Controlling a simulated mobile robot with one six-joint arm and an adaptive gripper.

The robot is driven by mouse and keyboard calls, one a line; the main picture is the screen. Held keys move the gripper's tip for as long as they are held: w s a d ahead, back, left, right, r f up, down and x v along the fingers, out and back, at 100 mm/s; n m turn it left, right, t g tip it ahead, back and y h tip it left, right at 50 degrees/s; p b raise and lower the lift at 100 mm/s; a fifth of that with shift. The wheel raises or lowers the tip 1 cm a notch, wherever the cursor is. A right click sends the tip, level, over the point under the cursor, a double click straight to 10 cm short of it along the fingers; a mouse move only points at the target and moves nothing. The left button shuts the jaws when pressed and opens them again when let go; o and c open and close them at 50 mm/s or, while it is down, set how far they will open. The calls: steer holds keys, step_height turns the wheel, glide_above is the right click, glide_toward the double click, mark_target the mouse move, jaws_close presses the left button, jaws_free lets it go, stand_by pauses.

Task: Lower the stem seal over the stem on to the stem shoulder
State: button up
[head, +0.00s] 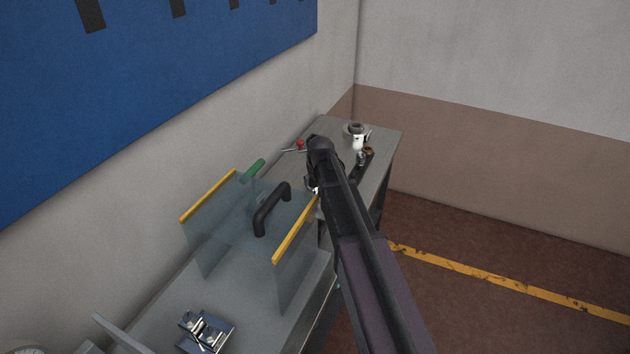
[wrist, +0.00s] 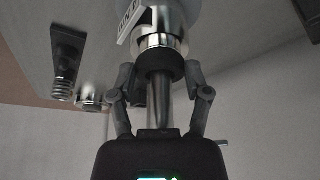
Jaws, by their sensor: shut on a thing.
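In the wrist view my gripper (wrist: 160,88) is shut on the dark ring-shaped stem seal (wrist: 164,67). The bright, tapered metal stem (wrist: 160,105) runs through the ring, back between the fingers toward the palm. In the head view my arm hides most of the gripper, the seal and the stem.
Clear guard panels with yellow edges (head: 297,228) and a black handle (head: 271,208) stand left of my arm. A white fitting (head: 357,142) stands at the bench's far end. A metal block (head: 205,332) lies in front. The wrist view shows a spring (wrist: 63,89) and a nut (wrist: 90,100).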

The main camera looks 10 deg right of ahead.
mark_target(315, 186)
steer(key=o, duration=0.9)
step_height(315, 186, up, 15)
steer(key=p, duration=1.5)
stand_by(0.9)
